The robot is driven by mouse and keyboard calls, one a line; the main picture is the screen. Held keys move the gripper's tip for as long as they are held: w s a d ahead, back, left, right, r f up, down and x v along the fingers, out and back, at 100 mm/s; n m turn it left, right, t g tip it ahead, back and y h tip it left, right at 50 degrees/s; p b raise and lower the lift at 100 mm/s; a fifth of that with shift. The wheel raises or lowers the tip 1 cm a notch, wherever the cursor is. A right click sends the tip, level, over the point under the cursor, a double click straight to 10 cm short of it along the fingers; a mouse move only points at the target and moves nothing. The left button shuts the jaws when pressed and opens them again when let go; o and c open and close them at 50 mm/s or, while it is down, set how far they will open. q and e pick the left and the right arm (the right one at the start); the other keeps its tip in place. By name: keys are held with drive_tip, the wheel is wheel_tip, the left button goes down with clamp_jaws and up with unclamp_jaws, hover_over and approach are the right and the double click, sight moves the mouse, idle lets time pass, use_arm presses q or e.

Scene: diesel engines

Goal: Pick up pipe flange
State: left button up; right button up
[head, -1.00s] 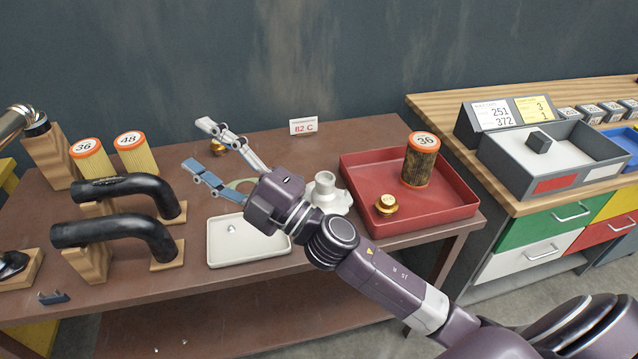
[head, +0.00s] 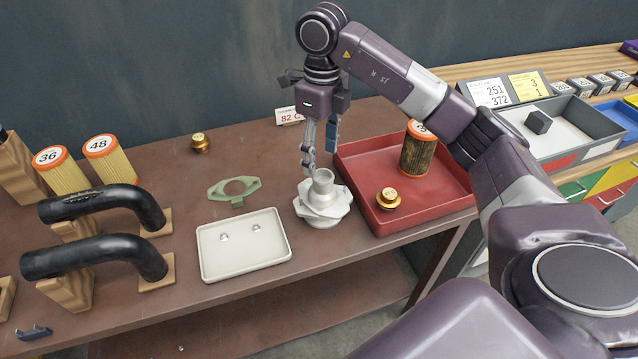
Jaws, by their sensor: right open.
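The pipe flange (head: 322,208) is a pale grey metal piece with a short round neck and a wide lobed base. It stands neck up on the brown table, between the cream tray and the red tray. My right gripper (head: 319,158) points down just above and behind the flange's neck as seen here. Its silver and blue fingers are apart with nothing between them. I cannot tell how far the fingertips are from the neck. My left gripper is not in view.
The red tray (head: 442,203) holds a dark filter (head: 418,152) and a brass cap (head: 389,198). The cream tray (head: 222,264) holds small metal pieces. A green gasket (head: 234,190) lies behind it. Black pipes (head: 100,258) stand on wooden blocks at left. A brass piece (head: 200,142) sits farther back.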

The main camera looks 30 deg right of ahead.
sight(323, 175)
drive_tip(key=shift+s+d+f, duration=0.15)
drive_tip(key=shift+d+f, duration=0.15)
wheel_tip(323, 175, down, 6)
drive_tip(key=p, duration=0.2)
drive_tip(key=shift+f+p, duration=0.1)
drive_tip(key=shift+p, duration=0.3)
drive_tip(key=shift+f, duration=0.35)
drive_tip(key=shift+c, duration=0.3)
clamp_jaws()
